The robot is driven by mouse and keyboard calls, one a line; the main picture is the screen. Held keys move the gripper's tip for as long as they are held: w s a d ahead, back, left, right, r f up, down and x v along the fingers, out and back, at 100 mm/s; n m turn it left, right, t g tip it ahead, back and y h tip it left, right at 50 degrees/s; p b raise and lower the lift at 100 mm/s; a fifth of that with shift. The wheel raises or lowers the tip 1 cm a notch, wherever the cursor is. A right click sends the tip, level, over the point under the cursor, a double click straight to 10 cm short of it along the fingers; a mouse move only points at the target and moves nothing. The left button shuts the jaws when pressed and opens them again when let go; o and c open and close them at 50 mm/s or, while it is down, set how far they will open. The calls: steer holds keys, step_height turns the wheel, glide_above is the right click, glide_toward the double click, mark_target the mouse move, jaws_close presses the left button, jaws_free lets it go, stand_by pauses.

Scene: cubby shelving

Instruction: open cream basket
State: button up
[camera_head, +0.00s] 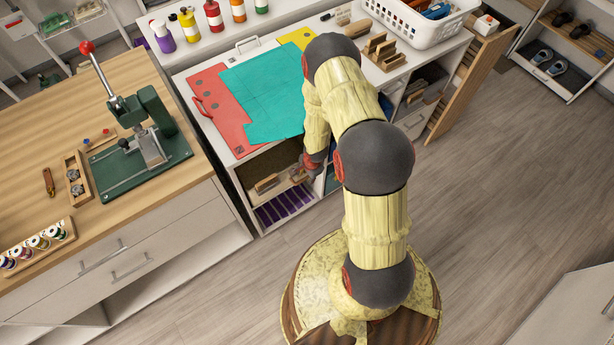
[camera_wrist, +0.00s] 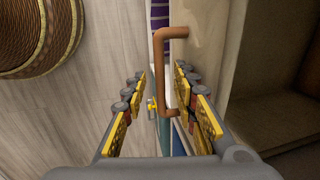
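In the wrist view, a brown, copper-coloured bar handle (camera_wrist: 161,75) stands out from a cream-beige front (camera_wrist: 208,45), which looks like the cream basket. My gripper (camera_wrist: 158,80) is open, with one finger row on each side of the handle. The handle lies between the fingers, nearer the right one, and I cannot tell whether it touches. In the head view my gripper (camera_head: 301,172) is at the mouth of a cubby under the counter.
The cubby unit's white counter (camera_head: 238,147) carries red and teal sheets. Purple-striped contents (camera_head: 284,205) sit in the compartment below. A wooden workbench (camera_head: 120,75) with a green press stands to the left. The floor (camera_head: 490,200) to the right is clear.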

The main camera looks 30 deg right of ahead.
steer(key=shift+c, duration=1)
jaws_close()
